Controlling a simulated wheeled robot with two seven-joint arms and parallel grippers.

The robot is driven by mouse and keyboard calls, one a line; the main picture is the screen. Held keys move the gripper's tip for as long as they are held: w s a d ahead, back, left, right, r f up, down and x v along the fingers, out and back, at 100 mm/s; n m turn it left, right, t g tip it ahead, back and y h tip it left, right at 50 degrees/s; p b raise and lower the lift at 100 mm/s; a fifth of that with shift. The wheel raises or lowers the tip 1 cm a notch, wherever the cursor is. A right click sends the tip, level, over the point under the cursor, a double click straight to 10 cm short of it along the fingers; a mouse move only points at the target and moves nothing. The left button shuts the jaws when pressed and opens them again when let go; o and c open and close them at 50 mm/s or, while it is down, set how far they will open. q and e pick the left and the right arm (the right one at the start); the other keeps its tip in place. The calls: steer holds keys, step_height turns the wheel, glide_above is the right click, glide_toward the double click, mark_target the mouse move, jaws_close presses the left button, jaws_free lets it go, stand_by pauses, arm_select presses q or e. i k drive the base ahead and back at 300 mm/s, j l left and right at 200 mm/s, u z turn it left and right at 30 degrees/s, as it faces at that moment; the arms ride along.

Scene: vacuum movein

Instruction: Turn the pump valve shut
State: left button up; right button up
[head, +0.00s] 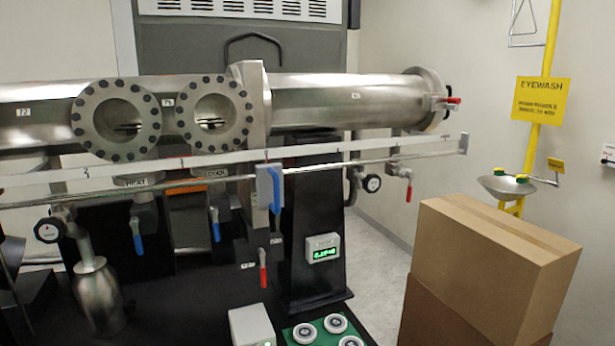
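Several lever valves show in the head view, and no readable label marks one as the pump valve. A blue-handled valve (270,190) sits on a grey block in front of the steel chamber (320,97). Below it a red lever (262,277) hangs down. Two blue levers hang under the chamber, one at the left (137,238) and one nearer the middle (215,226). At the right, one red lever (409,194) hangs down and another red handle (453,100) lies roughly level at the chamber end. Neither of my grippers is in view.
Cardboard boxes (480,265) stand at the front right. A yellow eyewash station (507,186) is by the right wall. A digital readout (323,248) is on the black column. A green tray (345,328) with round parts and a pale box (252,325) are in front. A thin rail crosses before the chamber.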

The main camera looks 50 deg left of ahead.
mark_target(372, 183)
steer(key=u, duration=1.4)
